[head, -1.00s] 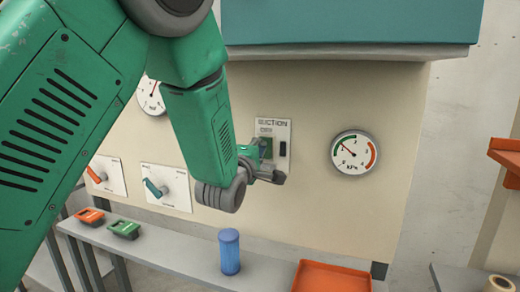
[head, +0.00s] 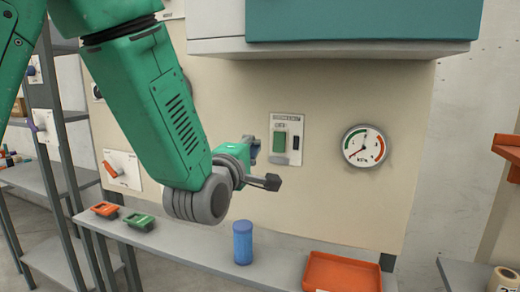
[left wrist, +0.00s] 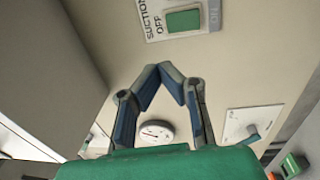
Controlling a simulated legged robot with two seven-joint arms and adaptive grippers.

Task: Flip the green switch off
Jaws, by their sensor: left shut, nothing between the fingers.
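The green switch (head: 280,141) is a rocker on a pale plate marked SUCTION (head: 288,120), on the beige panel. In the left wrist view the green switch (left wrist: 183,21) shows at the top, with the word OFF beside it. My left gripper (head: 254,146) is just left of the plate in the head view and appears apart from it. In the left wrist view its blue and grey fingers (left wrist: 171,68) meet at the tips, shut and empty, and the switch lies beyond them. My right gripper is not in view.
A round kPa gauge (head: 364,147) is right of the switch. A teal cabinet (head: 360,20) overhangs above. On the shelf below are a blue cylinder (head: 242,243), an orange tray (head: 341,259), and orange (head: 104,209) and green (head: 139,222) pieces. An orange lever (head: 113,168) is at left.

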